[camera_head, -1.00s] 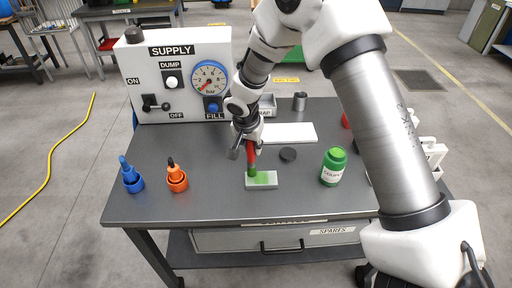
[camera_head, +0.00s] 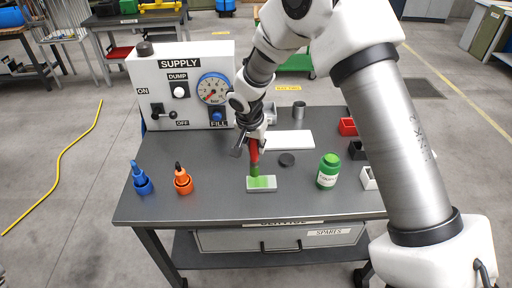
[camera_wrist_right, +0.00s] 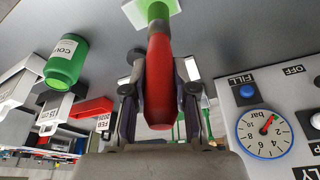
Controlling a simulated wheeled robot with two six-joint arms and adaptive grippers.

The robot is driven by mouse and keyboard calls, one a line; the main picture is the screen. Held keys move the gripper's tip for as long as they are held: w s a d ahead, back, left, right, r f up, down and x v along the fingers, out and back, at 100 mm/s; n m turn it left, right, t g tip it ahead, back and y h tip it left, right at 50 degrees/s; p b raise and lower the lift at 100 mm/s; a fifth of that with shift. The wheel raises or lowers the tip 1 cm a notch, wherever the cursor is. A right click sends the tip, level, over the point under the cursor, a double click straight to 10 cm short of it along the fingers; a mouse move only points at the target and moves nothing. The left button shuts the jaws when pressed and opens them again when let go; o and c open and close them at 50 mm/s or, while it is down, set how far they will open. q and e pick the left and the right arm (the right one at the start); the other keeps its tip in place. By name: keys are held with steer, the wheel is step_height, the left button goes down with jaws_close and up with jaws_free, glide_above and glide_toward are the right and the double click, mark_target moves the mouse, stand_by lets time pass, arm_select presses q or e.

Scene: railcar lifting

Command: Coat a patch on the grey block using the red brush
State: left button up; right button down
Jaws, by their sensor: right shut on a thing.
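The grey block (camera_head: 274,185) lies on the table, with a bright green patch on its top. The red brush (camera_head: 254,152) stands nearly upright over the block's left part, its green-coated bristles at the top face. I cannot tell whether they touch it. My right gripper (camera_head: 249,138) is shut on the red handle. In the right wrist view the brush (camera_wrist_right: 159,75) sits between the fingers, its green tip over the pale block. The green jar (camera_head: 328,172) stands open-side unclear, right of the block. My left gripper is not in view.
A black disc (camera_head: 287,159) lies between block and jar. Blue (camera_head: 141,181) and orange (camera_head: 183,181) bottles stand at the left. A white supply panel (camera_head: 150,75) with a gauge is behind. A white plate (camera_head: 292,140) lies behind the disc. Small bins (camera_head: 347,127) line the right.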

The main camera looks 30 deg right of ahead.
steer(key=shift+w+r+p, duration=0.15)
steer(key=shift+r+p, duration=0.25)
steer(key=shift+r, duration=0.4)
